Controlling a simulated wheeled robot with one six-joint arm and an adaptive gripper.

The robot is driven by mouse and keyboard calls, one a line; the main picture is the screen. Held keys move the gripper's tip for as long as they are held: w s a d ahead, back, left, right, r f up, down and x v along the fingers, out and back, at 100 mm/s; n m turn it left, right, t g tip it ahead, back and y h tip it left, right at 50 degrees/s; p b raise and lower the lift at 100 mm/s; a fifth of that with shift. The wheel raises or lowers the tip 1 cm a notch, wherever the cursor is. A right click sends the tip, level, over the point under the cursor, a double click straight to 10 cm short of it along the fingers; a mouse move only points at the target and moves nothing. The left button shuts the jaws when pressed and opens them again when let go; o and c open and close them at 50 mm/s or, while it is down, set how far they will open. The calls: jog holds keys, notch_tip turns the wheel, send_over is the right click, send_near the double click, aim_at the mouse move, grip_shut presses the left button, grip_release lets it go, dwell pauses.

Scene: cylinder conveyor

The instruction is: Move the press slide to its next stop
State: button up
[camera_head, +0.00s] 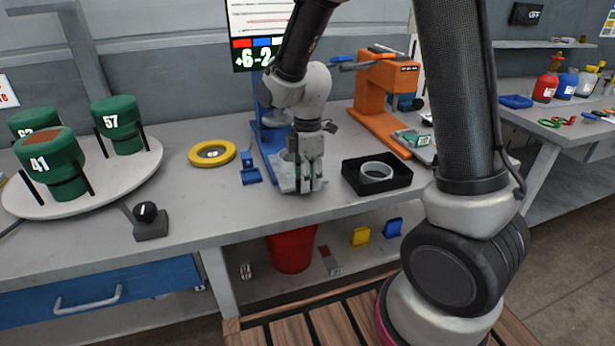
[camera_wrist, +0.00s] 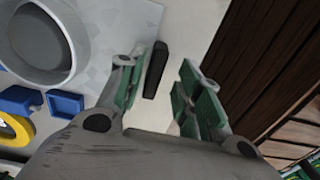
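The blue press (camera_head: 270,135) stands at the middle of the bench. The press slide appears to be the pale grey plate (camera_head: 286,182) at its front, mostly hidden by my gripper. In the wrist view the plate (camera_wrist: 112,32) carries a round grey cup (camera_wrist: 42,38). A black bar-like handle (camera_wrist: 157,68) lies beside the plate's edge. My gripper (camera_head: 305,189) points down at the slide's front. In the wrist view its green-padded fingers (camera_wrist: 166,72) are apart, with the black bar between them, nearer the left finger. No firm contact shows.
A black tray (camera_head: 347,178) with a grey ring (camera_head: 377,171) stands right of my gripper. Blue blocks (camera_head: 250,170) and a yellow ring (camera_head: 212,153) lie left. An orange press (camera_head: 385,90) stands behind. A round turntable (camera_head: 110,190) with green cylinders is far left.

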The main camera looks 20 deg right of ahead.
jog(key=shift+r, duration=0.1)
notch_tip(320, 180, up, 12)
dwell(0.5)
jog(key=s+d+r+m+t, duration=0.2)
jog(key=s+d+r+m, duration=0.2)
jog(key=s+d+m, duration=0.3)
jog(key=s+d+r+m+t, duration=0.2)
jog(key=s+d+r+m, duration=0.2)
jog(key=s+d+m, duration=0.3)
jog(key=shift+s+d+m, duration=0.4)
jog(key=shift+s+m, duration=1.6)
jog(key=shift+s, duration=0.8)
